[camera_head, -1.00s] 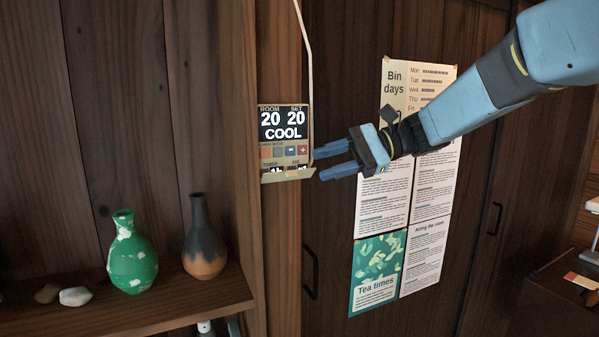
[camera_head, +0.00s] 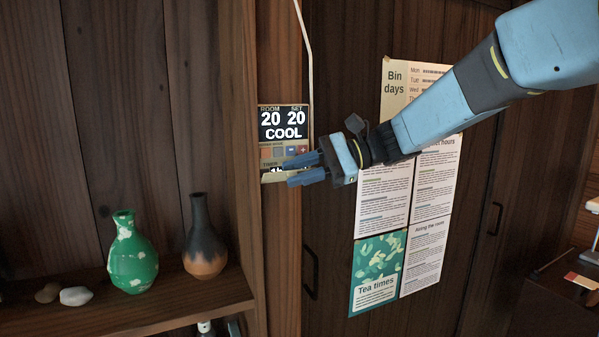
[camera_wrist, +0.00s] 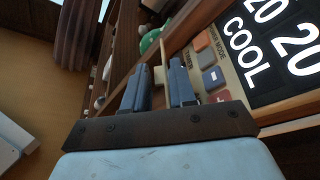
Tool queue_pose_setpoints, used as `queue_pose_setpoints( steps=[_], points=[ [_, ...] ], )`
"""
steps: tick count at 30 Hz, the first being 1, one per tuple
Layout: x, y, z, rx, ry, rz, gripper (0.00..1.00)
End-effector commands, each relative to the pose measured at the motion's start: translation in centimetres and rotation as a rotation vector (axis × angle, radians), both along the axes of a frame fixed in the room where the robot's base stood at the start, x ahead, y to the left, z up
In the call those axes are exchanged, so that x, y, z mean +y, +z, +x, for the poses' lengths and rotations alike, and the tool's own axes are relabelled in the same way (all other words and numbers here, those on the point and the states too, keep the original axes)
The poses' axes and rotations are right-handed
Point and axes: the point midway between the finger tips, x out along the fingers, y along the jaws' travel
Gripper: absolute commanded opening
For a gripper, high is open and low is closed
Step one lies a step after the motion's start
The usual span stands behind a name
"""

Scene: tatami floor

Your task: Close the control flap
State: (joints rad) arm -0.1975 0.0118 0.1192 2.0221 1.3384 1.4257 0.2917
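The control panel (camera_head: 284,123) is a beige wall unit on a wooden post, its dark display reading 20, 20 and COOL, with a row of small buttons below. The control flap (camera_head: 272,178) stands out from the panel's bottom edge as a narrow beige ledge, so it is open. My gripper (camera_head: 288,173) is at the panel's lower right, fingers pointing left, and covers part of the lower panel and flap. In the wrist view the fingers are apart, and a beige strip, seemingly the flap (camera_wrist: 159,75), shows between them. I cannot tell whether they touch it.
A white cable (camera_head: 307,50) runs down to the panel. A green vase (camera_head: 132,255), a dark vase (camera_head: 204,245) and stones stand on the shelf (camera_head: 170,310) at lower left. Paper posters (camera_head: 384,205) hang on the dark doors behind my arm.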

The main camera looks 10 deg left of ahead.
Motion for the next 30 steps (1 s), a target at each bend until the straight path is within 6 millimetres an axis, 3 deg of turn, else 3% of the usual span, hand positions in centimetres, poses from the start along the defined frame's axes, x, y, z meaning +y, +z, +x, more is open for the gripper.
queue_pose_setpoints(
  steps=[8,16,30],
  points=[
    [-0.01,0.01,0.02,0.0,0.0,0.0,0.0],
    [0.03,0.11,0.09,0.015,0.0,-0.01,0.0],
    [0.43,0.85,0.74,0.221,-0.001,-0.144,0.0]
  ],
)
